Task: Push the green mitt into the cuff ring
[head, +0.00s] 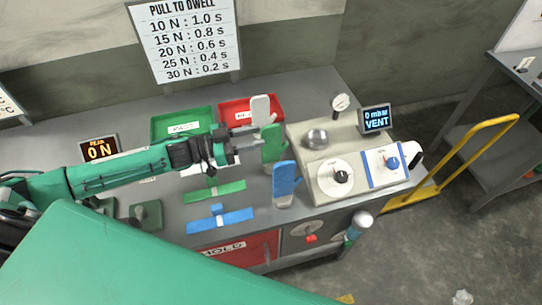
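The green mitt (272,144) stands upright at the front left of the console, between a white mitt (262,108) behind it and a blue mitt (286,178) in front. My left gripper (256,138) reaches in from the left at the green mitt's left side. Its fingertips are close to the mitt, but I cannot tell whether they touch it or how far they are apart. I cannot make out a cuff ring for certain; the mitt's lower end is small and partly unclear. My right gripper is not in view.
A beige console (345,150) with dials and a "0 mbar VENT" display (376,119) stands to the right. A green tray (183,124) and a red tray (237,112) lie behind my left arm. A green strip (228,188) and a blue strip (236,217) lie in front.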

